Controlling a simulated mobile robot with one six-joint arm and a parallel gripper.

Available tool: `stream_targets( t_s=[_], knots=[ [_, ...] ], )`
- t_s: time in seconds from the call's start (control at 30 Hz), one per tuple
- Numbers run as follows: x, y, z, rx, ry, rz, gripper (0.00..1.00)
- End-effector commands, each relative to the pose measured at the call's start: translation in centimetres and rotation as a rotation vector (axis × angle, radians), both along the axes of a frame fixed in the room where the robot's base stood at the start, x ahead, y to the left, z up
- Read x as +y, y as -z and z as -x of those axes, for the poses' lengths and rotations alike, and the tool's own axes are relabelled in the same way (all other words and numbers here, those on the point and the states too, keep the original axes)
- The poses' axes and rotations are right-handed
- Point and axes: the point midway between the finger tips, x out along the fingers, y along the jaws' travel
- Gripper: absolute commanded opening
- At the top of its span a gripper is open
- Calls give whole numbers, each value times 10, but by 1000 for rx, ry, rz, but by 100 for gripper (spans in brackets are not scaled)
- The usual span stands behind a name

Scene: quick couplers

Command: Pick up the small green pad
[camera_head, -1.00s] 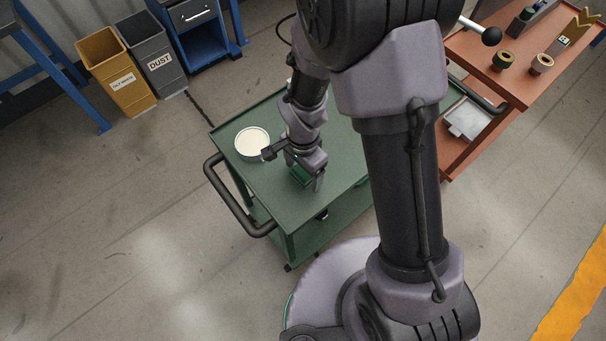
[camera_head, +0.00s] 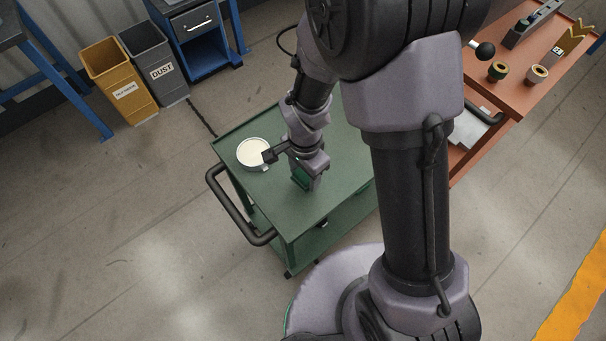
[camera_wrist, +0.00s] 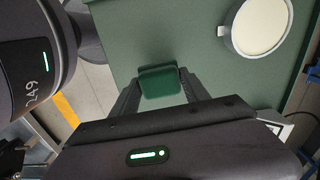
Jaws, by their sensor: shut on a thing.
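The small green pad (camera_wrist: 160,81) is between the two fingers of my gripper (camera_wrist: 160,90) in the wrist view, with a finger against each side. In the head view the pad (camera_head: 301,178) shows dark green beneath my gripper (camera_head: 308,180), partly hidden by it. My gripper is shut on the pad over the green cart top (camera_head: 305,215). I cannot tell whether the pad touches the cart top or hangs just above it.
A round tin with pale contents (camera_head: 253,152) stands close by on the cart. The cart has a black handle (camera_head: 232,205) at its left. An orange-brown cart (camera_head: 490,95) with several parts stands at right. Bins (camera_head: 120,80) stand at back left.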

Motion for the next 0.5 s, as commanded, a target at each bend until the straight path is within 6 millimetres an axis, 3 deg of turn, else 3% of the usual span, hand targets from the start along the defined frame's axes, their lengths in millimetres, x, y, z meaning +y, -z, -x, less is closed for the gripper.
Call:
stream_targets(
  t_s=[0.4, 0.5],
  knots=[
    [-79, -12, 74, 9, 5, 2, 15],
    [-85, -19, 78, 12, 2, 2, 15]
  ],
)
